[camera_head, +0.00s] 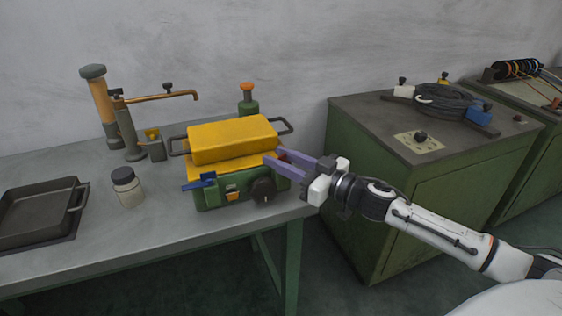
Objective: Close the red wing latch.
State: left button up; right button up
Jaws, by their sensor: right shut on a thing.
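A green machine box (212,196) with a raised yellow top (230,138) stands on the grey table. My right gripper (274,158) reaches in from the right, its purple fingers at the box's right side. A small patch of the red wing latch (281,155) shows at the fingertips, and the gripper is shut on it. The fingers hide most of the latch, so I cannot tell its angle. A blue wing latch (200,182) sticks out at the box's front left. My left gripper is not in view.
A dark knob (263,190) sits on the box's front. A jar (127,186) and a dark tray (38,212) stand left. An orange-and-green pump (103,105) is behind. A green cabinet (365,190) with coiled cable (444,104) stands right, past a gap.

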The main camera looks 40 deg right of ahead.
jog(key=n+g+y, duration=0.1)
jog(key=n+y, duration=0.1)
jog(key=y, duration=0.1)
jog(key=shift+w+d, duration=0.1)
jog(key=shift+d, duration=0.05)
jog(key=shift+n+g+y+b, duration=0.6)
jog(key=shift+n+g+y, duration=0.25)
jog(key=shift+y, duration=0.35)
jog(key=n+g+y+b, duration=0.4)
jog(key=g+b, duration=0.1)
jog(key=shift+f+n+y, duration=0.25)
jog(key=shift+n+y, duration=0.05)
jog(key=shift+n, duration=0.05)
jog(key=n+g+y+b, duration=0.1)
jog(key=g+b, duration=0.1)
jog(key=b, duration=0.1)
jog(key=shift+n+g, duration=0.35)
jog(key=shift+n, duration=0.05)
jog(key=shift+r+n+g+y+b, duration=0.1)
jog(key=shift+n+g+y+b, duration=0.5)
jog(key=shift+g+b, duration=0.45)
jog(key=shift+a+n+g+b, duration=0.2)
jog(key=shift+n+g+b, duration=0.15)
jog(key=shift+b, duration=0.15)
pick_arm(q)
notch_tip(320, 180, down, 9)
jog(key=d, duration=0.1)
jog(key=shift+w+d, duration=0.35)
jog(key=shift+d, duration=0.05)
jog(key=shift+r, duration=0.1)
